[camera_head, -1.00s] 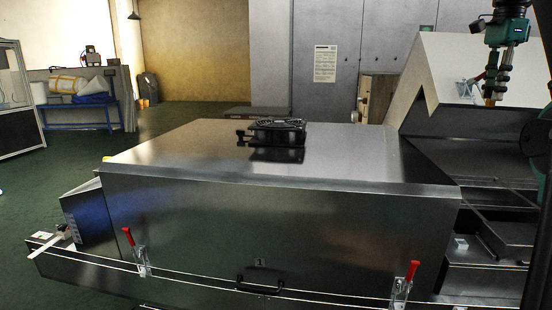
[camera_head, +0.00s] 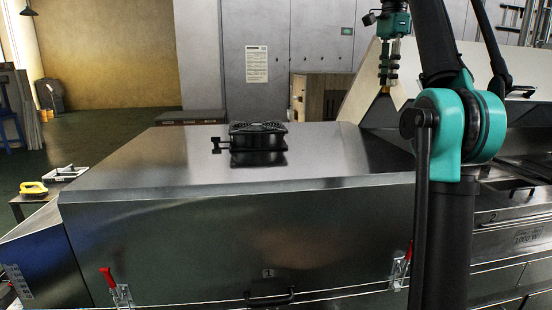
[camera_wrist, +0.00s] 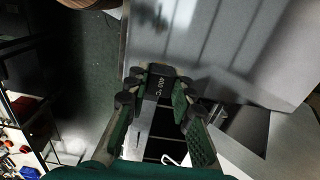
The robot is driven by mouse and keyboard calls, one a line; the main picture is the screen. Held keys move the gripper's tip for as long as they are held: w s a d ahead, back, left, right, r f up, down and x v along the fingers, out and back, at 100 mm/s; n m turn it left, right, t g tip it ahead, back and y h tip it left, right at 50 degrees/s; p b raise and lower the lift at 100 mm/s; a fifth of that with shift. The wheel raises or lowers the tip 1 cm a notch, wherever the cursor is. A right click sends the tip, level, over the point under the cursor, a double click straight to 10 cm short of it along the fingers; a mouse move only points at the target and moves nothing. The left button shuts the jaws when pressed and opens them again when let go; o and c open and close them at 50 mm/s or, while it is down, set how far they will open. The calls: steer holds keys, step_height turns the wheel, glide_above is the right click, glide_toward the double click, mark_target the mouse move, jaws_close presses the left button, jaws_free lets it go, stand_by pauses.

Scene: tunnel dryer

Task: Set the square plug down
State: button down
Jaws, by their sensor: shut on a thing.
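My gripper (camera_head: 388,76) points down at the upper right of the head view, in front of the sloped light panel beside the dryer. In the wrist view its two green-padded fingers (camera_wrist: 158,92) close on a small dark block marked with what looks like "400 °C", which I take for the square plug (camera_wrist: 168,84). The fingers hide much of it, so its full shape cannot be told. In the head view a small tan bit shows below the fingertips. The gripper appears raised, apart from any surface.
The dryer's steel hood (camera_head: 320,150) fills the middle, with a black fan unit (camera_head: 257,137) on top and red-handled clamps (camera_head: 109,280) in front. A small table at left holds a yellow object (camera_head: 33,188) and a white tray (camera_head: 66,174). Steel housings (camera_head: 510,235) stand at right.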

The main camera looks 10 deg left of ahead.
step_height(320, 180, down, 20)
stand_by(0.9)
steer(key=shift+f, duration=0.1)
steer(key=c, duration=1.3)
jaws_free()
step_height(320, 180, up, 12)
